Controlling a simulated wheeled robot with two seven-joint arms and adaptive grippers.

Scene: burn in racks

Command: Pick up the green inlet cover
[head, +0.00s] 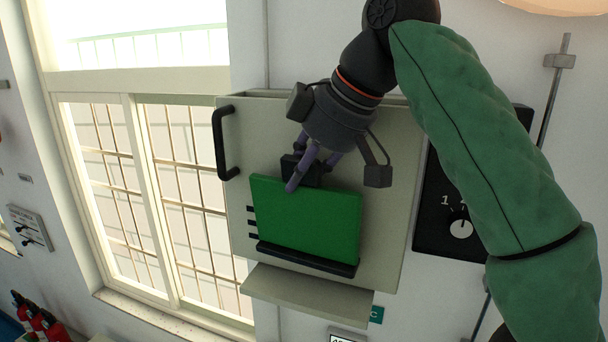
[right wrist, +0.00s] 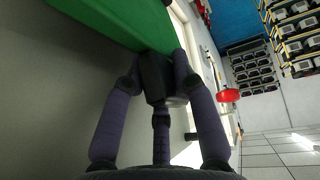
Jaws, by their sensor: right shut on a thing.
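The green inlet cover (head: 308,228) is a flat green panel on the front of a beige wall cabinet (head: 390,230), above a black ledge strip (head: 306,260). My right gripper (head: 308,172) reaches down from above and is shut at the cover's top edge, on a black block there that looks like its handle. In the right wrist view the purple fingers close around the black block (right wrist: 155,75), with the green cover (right wrist: 115,20) beyond. The fingers partly hide the block. Whether the cover touches the cabinet face is hard to tell. My left gripper is not in view.
The cabinet has a black side handle (head: 222,143) and a beige shelf (head: 305,290) below. A black dial panel (head: 455,210) is to the right, partly behind my right arm. A window (head: 165,190) is to the left. Red bottles (head: 40,322) stand at lower left.

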